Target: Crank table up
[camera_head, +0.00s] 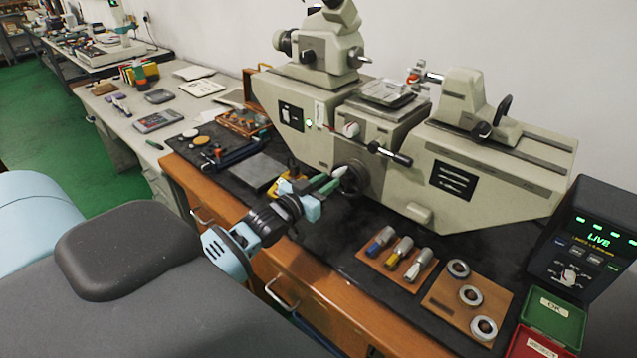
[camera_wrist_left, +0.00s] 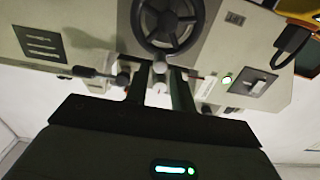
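The pale measuring machine (camera_head: 335,130) stands on the bench with its small table (camera_head: 385,92) in the middle. A dark handwheel (camera_head: 352,180) is on its front below the table; it also shows in the wrist view (camera_wrist_left: 165,22). A light crank knob (camera_head: 339,172) sticks out from the wheel; in the wrist view the knob (camera_wrist_left: 159,68) appears between my fingers. My left gripper (camera_head: 325,187) is at the knob, its fingers (camera_wrist_left: 160,85) apart on either side with gaps visible. Whether either finger touches it I cannot tell. My right gripper is not in view.
A black-handled lever (camera_head: 390,154) juts out above right of the wheel. On the black mat lie a board with several plug gauges (camera_head: 400,258) and a board with rings (camera_head: 470,298). A display box (camera_head: 585,240) and a green bin (camera_head: 553,315) stand at right.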

